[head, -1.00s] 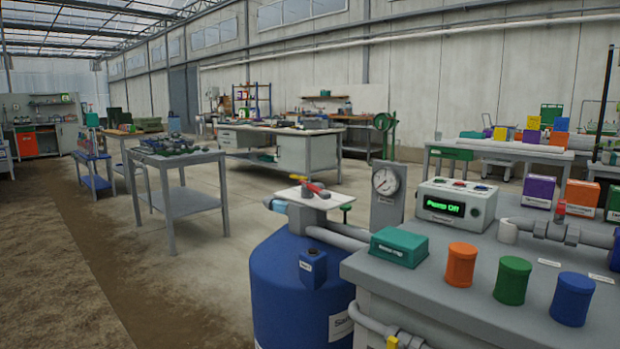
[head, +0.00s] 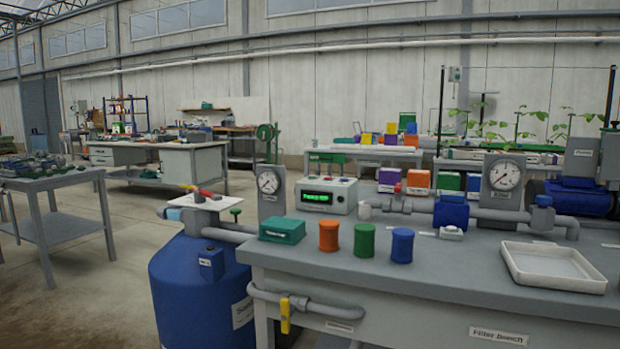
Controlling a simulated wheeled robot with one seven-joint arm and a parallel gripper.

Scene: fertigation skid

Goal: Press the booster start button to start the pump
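The pump control box (head: 342,197) is a pale box standing on the grey bench at the middle of the head view, just right of a round gauge. Its lit green display (head: 317,197) is too small to read clearly now. Small coloured buttons (head: 342,180) sit on its sloped top; their labels cannot be read, so I cannot tell which is the booster start. A blue pump with a motor (head: 582,198) stands at the right end of the bench. My gripper is not in view.
On the filter bench (head: 450,275), a teal box (head: 282,230) and orange (head: 328,236), green (head: 364,240) and blue (head: 402,246) canisters stand before the control box. A white tray (head: 553,287) lies at right. A blue tank (head: 200,290) stands left of the bench. Open floor lies further left.

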